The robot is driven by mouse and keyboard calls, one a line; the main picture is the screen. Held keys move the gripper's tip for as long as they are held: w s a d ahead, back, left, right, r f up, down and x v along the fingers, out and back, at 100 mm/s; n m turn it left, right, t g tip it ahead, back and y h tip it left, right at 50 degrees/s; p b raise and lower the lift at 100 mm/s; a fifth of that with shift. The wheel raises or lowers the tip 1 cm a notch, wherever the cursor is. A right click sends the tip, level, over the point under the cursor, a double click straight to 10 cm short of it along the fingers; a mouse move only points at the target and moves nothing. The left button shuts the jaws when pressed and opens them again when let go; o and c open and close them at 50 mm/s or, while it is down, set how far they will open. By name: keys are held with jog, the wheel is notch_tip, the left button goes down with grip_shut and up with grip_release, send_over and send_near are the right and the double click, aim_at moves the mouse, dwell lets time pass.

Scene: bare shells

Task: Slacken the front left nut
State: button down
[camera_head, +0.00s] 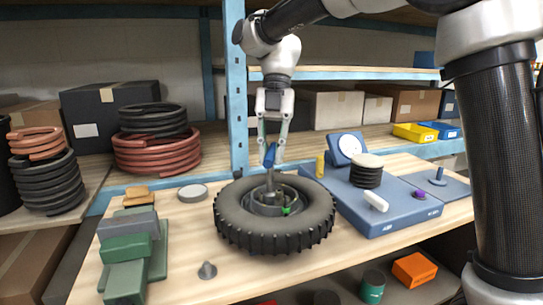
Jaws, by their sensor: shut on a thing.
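A black knobbly tyre (232,225) lies flat on the wooden bench, with a grey metal hub (262,210) in its middle. A small green part (286,211) shows at the front right of the hub. My gripper (270,160) points down above the hub and is shut on a blue-handled tool (270,153). The tool's thin shaft runs down to the hub. I cannot tell whether its tip sits on a nut. The front left nut is too small to make out.
A blue tray (385,224) right of the tyre bears a dial, stacked discs and a white block. A blue shelf post (236,90) rises behind. Bare bench (175,220) lies left of the tyre.

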jog(key=shift+r, duration=2.15)
jog(key=m+y, duration=0.1)
jog(key=m, duration=0.2)
jog(key=m+t+y, duration=0.1)
jog(key=m, duration=0.2)
jog(key=m+t, duration=0.1)
jog(key=m, duration=0.2)
jog(key=m+t+y, duration=0.1)
jog(key=m, duration=0.2)
jog(key=shift+f, duration=0.1)
jog(key=shift+w+a+f, duration=0.1)
jog(key=shift+f, duration=2.25)
dwell(0.8)
